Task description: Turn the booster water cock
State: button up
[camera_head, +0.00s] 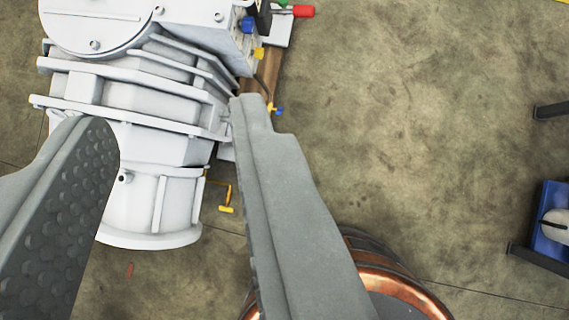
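My gripper (170,118) is open, its two grey fingers wide apart with nothing between them touching either pad. Beyond them stands a white ribbed vacuum pump (150,95), seen from above. Several small coloured fittings sit along its right side: a blue knob (248,24), a yellow piece (259,53), a red handle (303,11), a small blue-and-yellow fitting (275,109) and a yellow handle (227,209) on a thin bent pipe. I cannot tell which is the booster water cock. The right finger hides part of the pump's right side.
A round copper-coloured object (395,285) stands at the bottom, partly behind the right finger. A blue object with dark bars (550,225) is at the right edge. The concrete floor (420,120) between is clear.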

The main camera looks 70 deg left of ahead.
jog(key=w+d+f+m+g+y, duration=0.2)
jog(key=d+f+y, duration=0.1)
jog(key=f, duration=0.8)
jog(key=w+d+f+m+g+y, duration=0.2)
jog(key=w+d+f+g, duration=0.15)
jog(key=f, duration=0.65)
jog(key=w+d+f+m+g+y, duration=0.1)
jog(key=w+d+f+m+y, duration=0.15)
jog(key=f, duration=0.85)
jog(key=s+d+f+m+t+y, duration=0.1)
jog(key=d+f+m+y, duration=0.15)
jog(key=f, duration=0.45)
jog(key=s+d+f+m+y, duration=0.1)
jog(key=d+f+y, duration=0.2)
jog(key=f, duration=0.5)
jog(key=m+t+y, duration=0.2)
jog(key=m+t, duration=0.4)
jog(key=t, duration=0.1)
send_near(282, 112)
jog(key=x, duration=0.9)
jog(key=shift+w+f, duration=0.15)
jog(key=shift+f, duration=0.25)
jog(key=shift+c, duration=0.2)
grip_shut()
